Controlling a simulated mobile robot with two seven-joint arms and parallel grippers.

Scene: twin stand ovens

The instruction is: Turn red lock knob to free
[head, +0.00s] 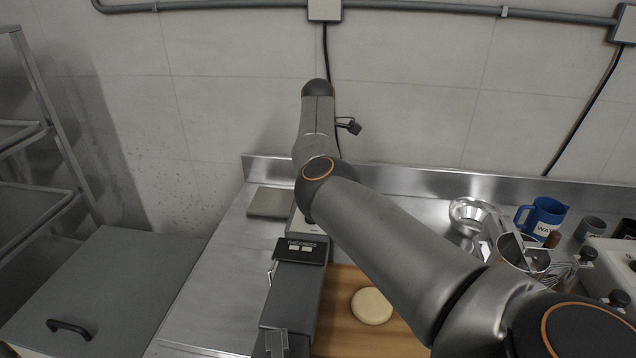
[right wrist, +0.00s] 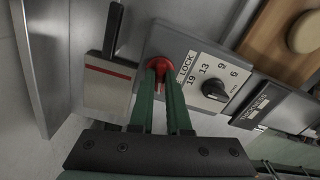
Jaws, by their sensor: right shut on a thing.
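The red lock knob (right wrist: 160,66) sits on a grey control panel (right wrist: 180,42) beside the printed word LOCK in the right wrist view. My right gripper (right wrist: 161,80) has its two green fingers closed around the knob, one on each side. The fingers partly cover the knob, so I cannot tell its exact turn. A black dial (right wrist: 214,90) with the numbers 19, 13, 9 and 6 is on the same panel, apart from the fingers. In the head view my right arm hides the knob and the gripper. My left gripper is in neither view.
The machine's dark THICKNESS display (head: 302,250) stands left of my right arm. A pale dough disc (head: 371,306) lies on a wooden board (head: 340,330). A metal bowl (head: 470,215) and a blue jug (head: 543,216) stand to the right. The steel counter (head: 215,300) is clear at left.

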